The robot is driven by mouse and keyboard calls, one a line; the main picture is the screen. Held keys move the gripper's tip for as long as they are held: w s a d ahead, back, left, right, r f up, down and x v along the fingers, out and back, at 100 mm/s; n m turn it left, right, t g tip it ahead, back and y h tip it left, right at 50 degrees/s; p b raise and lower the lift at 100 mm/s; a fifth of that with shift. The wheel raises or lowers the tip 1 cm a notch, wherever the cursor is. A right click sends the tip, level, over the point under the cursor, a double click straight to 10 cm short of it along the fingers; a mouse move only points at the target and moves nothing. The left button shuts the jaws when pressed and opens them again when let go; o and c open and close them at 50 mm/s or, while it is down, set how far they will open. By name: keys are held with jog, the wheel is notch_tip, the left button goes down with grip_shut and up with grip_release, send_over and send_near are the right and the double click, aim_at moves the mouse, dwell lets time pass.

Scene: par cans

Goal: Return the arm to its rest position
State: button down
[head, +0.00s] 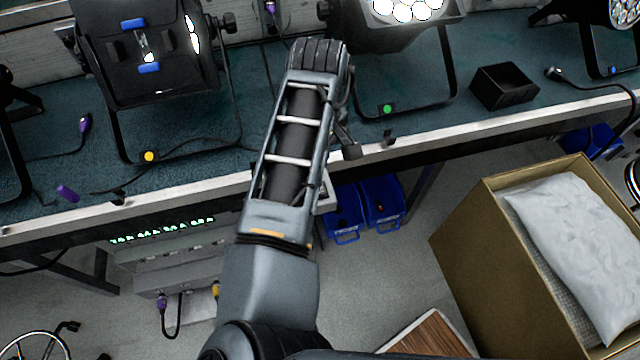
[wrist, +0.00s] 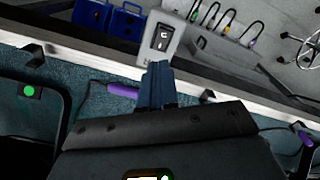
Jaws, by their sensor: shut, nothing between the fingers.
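My arm (head: 290,150) reaches up from the bottom of the head view, over the front edge of the workbench (head: 440,143), and bends above it between two par cans. My gripper (wrist: 157,84) shows in the wrist view with its fingers together and nothing between them; in the head view my arm mostly hides it.
A carton (head: 500,240) with a white bag (head: 580,230) stands on the floor. Blue bins (head: 382,203) sit under the bench. A switch box (wrist: 162,38) is at the bench front. Cables lie on the top.

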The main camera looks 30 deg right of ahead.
dwell(0.3)
jog(key=d+r+t+h, duration=0.3)
jog(key=d+r, duration=0.1)
jog(key=d, duration=0.5)
jog(key=d+r+t+h, duration=0.3)
jog(key=d+r+h, duration=0.15)
jog(key=d, duration=0.55)
jog(key=d+r+t+h, duration=0.3)
jog(key=d+r, duration=0.1)
jog(key=d, duration=0.5)
jog(key=s+a+f+n+t+y, duration=0.2)
jog(key=s+a+f+t+y, duration=0.15)
jog(key=s+a, duration=0.55)
jog(key=s+a+f+n+t+y, duration=0.2)
jog(key=s+a+y, duration=0.4)
jog(key=s, duration=0.5)
jog(key=s+a+r+m, duration=0.2)
jog(key=s+a+m, duration=0.1)
jog(key=s+a, duration=0.3)
jog(key=s+a+r+m+y, duration=0.1)
jog(key=s+a+r+m, duration=0.2)
jog(key=s+a, duration=0.4)
jog(key=shift+s, duration=0.2)
